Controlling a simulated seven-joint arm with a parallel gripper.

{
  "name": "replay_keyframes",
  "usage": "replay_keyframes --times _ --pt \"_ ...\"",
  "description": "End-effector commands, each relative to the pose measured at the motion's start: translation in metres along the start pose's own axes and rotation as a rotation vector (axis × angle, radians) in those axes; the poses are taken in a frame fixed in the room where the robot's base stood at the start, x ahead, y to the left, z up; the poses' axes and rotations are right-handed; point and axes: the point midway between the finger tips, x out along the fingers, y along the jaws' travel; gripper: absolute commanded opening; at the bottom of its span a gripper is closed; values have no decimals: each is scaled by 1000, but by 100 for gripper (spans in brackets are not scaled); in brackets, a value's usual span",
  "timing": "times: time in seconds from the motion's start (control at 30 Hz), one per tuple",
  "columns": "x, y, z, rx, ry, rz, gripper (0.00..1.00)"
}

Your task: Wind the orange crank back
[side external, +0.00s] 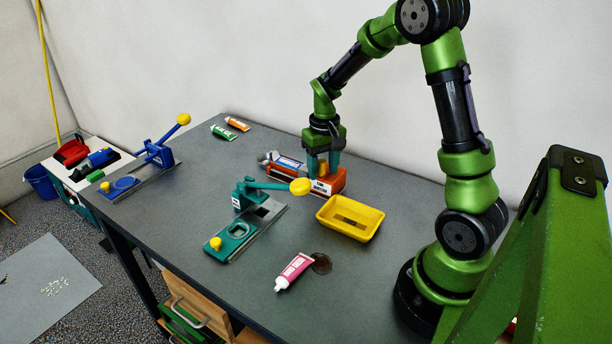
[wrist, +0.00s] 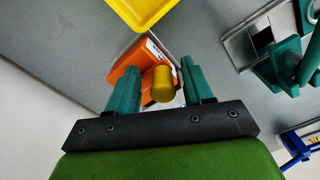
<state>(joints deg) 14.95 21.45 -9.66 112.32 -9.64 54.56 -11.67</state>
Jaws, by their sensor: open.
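The orange crank device (side external: 330,183) has an orange body with a white label and stands toward the back of the table. It also shows in the wrist view (wrist: 146,52), partly hidden by my gripper. Its yellow knob (wrist: 163,84) is between my two teal fingers in the wrist view, with gaps on both sides. In the side view the yellow knob (side external: 322,168) shows between the fingers. My gripper (side external: 322,172) points down over the crank, open; it also shows in the wrist view (wrist: 159,68). The crank's arm is mostly hidden.
A yellow tray (side external: 370,226) stands close in front of the crank. A teal lever device (side external: 240,235) is to its left, its yellow knob reaching near the crank. A pink tube (side external: 294,271), a blue lever device (side external: 150,165) and green and orange tubes (side external: 224,133) lie farther off.

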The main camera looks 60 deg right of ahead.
Motion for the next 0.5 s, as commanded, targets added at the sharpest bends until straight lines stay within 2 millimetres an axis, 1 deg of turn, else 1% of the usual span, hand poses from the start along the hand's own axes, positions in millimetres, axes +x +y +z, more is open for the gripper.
replay_keyframes --times 0.17,0.5 --pt "-4 0 -1 -1 3 -1 51" --pt "-38 0 -1 -3 5 0 51"
